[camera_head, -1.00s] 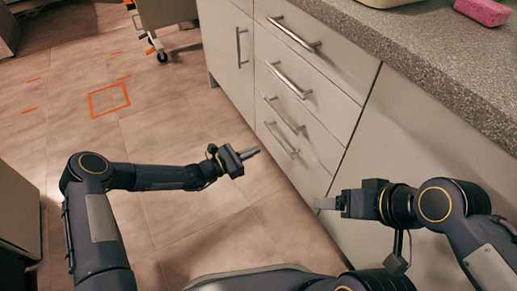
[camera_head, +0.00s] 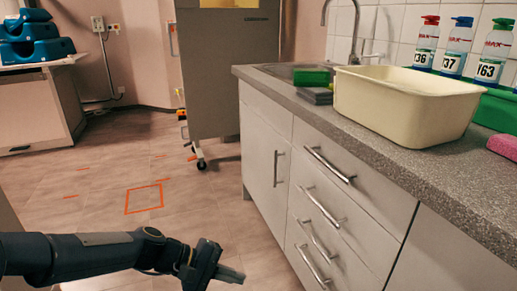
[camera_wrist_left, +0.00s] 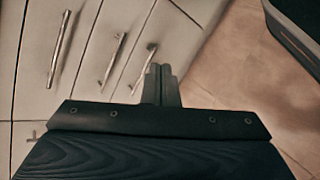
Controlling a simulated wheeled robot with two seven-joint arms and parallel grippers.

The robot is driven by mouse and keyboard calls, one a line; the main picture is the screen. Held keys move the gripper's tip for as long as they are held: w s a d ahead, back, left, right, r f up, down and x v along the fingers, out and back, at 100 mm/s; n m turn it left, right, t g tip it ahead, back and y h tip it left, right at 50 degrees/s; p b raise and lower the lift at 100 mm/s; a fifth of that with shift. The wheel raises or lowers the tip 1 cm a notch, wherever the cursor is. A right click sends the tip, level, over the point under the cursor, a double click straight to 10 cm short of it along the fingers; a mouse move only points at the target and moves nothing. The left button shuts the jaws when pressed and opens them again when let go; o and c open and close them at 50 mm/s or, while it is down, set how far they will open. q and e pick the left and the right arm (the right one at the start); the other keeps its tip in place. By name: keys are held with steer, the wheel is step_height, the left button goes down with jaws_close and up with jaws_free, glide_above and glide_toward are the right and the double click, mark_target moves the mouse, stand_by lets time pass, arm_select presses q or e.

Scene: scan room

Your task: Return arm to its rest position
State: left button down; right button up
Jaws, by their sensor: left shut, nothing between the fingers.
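My left arm comes in from the lower left in the head view. Its gripper (camera_head: 230,275) is shut and empty, over the floor in front of the drawer cabinet. In the left wrist view the two fingers of the left gripper (camera_wrist_left: 160,78) lie together with nothing between them, and the cabinet drawers show beyond. My right gripper is outside the head view now.
The drawer cabinet (camera_head: 320,215) and its grey worktop (camera_head: 400,160) fill the right side. A cream basin (camera_head: 405,105), numbered bottles (camera_head: 458,45) and a pink sponge (camera_head: 504,146) stand on it. The tiled floor (camera_head: 100,190) is open, with an orange outlined square (camera_head: 144,198).

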arm_select(q)
steer(key=s+a+r+m+t+y, duration=0.2)
steer(key=s+a+m+y, duration=0.15)
steer(key=s+a, duration=0.5)
steer(key=s+a+r+m+t+y, duration=0.2)
steer(key=s+a+y, duration=0.3)
steer(key=s, duration=0.6)
step_height(320, 180, up, 35)
steer(key=a+p, duration=0.1)
steer(key=p, duration=3.4)
steer(key=shift+s+a+h, duration=0.15)
steer(key=shift+s+h, duration=0.05)
steer(key=shift+h, duration=0.15)
steer(key=shift+m, duration=0.25)
